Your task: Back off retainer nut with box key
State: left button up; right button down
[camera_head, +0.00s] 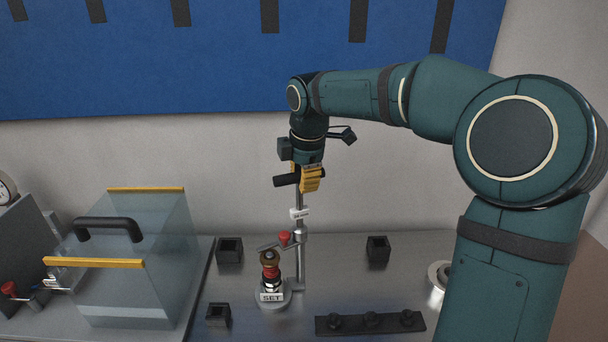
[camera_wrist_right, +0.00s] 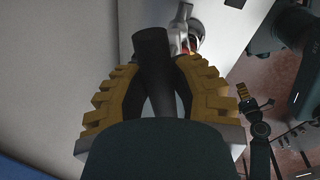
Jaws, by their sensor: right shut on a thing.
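My right gripper (camera_head: 304,180) is shut on the black cross handle (camera_head: 285,181) of a long upright key, above the bench. In the right wrist view the black handle (camera_wrist_right: 151,60) lies between the yellow-padded fingers (camera_wrist_right: 158,68). A pale tag (camera_head: 299,213) hangs on the key's thin shaft. The shaft runs down in line with a metal collar and post (camera_head: 300,262); I cannot tell where the key ends. Left of the post stands a fitting (camera_head: 270,273) with a brass-coloured top, red band and "SET" label. I cannot make out the retainer nut for certain. My left gripper is out of view.
A red-knobbed lever (camera_head: 284,238) sits close above the fitting. A clear guard box (camera_head: 130,260) with black handle stands at left. Small black square holders (camera_head: 378,249) and a black strip with knobs (camera_head: 370,322) are on the bench. A round metal part (camera_head: 437,276) is at right.

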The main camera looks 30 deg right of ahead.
jog(key=shift+n, duration=0.6)
jog(key=shift+p, duration=0.3)
jog(key=shift+w+n+y+p, duration=0.2)
jog(key=shift+n+y+p, duration=0.2)
jog(key=shift+n+p, duration=0.9)
jog(key=shift+n+b, duration=0.4)
jog(key=shift+b, duration=0.05)
jog(key=shift+w+n+y+p, duration=0.15)
jog(key=shift+n+y+p, duration=0.15)
jog(key=shift+n+p, duration=0.95)
jog(key=shift+n+b, duration=0.3)
jog(key=shift+n, duration=0.15)
